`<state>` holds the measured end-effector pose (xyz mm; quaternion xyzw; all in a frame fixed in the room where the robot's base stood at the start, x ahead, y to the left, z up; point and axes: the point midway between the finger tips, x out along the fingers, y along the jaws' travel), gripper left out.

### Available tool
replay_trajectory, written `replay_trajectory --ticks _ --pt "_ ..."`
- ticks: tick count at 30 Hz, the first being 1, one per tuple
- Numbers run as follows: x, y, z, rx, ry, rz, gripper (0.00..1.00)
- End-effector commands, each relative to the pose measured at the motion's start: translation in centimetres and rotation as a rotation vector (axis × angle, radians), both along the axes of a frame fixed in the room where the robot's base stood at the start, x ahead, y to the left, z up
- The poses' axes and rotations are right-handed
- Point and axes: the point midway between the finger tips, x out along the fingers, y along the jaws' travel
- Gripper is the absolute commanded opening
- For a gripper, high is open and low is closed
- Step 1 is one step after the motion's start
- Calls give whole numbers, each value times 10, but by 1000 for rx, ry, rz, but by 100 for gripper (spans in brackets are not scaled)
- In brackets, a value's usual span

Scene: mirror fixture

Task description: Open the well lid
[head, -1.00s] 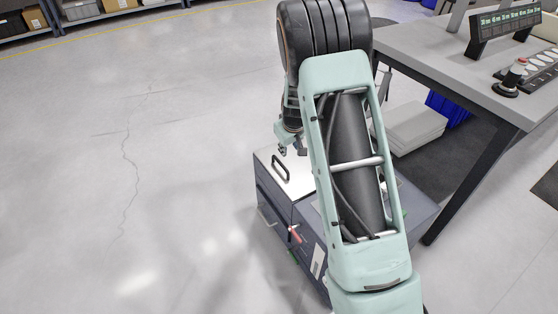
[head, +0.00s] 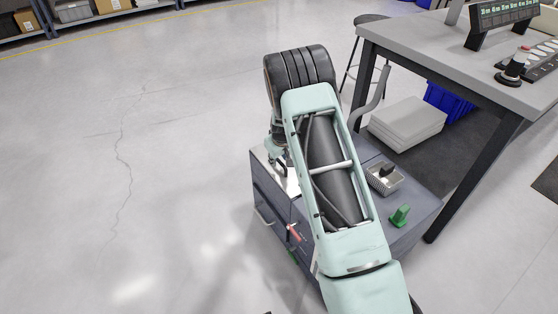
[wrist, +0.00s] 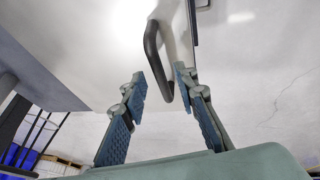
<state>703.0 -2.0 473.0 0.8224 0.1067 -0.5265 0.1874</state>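The well lid (head: 291,184) is a shiny silver plate on top of the grey cabinet, mostly hidden by my arm in the head view. In the wrist view the lid (wrist: 112,45) is the pale flat surface with a black bar handle (wrist: 153,52). My gripper (wrist: 160,79) is open, its two blue-padded fingers apart. The bent lower end of the handle lies between the fingertips in that view, with gaps at both sides. I cannot tell whether the fingers reach around it in depth. In the head view my gripper (head: 279,159) is low over the lid and partly hidden.
The grey cabinet (head: 272,208) has a red-handled item (head: 293,232) on its front. A metal basket (head: 384,180) and a green piece (head: 400,215) sit on its top right. A workbench (head: 440,55) stands to the right. The floor at left is clear.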

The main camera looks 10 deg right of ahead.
Motion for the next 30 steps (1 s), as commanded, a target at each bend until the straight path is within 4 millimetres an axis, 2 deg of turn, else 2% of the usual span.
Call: replay_trajectory --ticks 7,15,30 --pt "0 0 0 0 0 0 27" --pt "0 0 0 0 0 0 0" --pt "1 0 2 0 0 0 0"
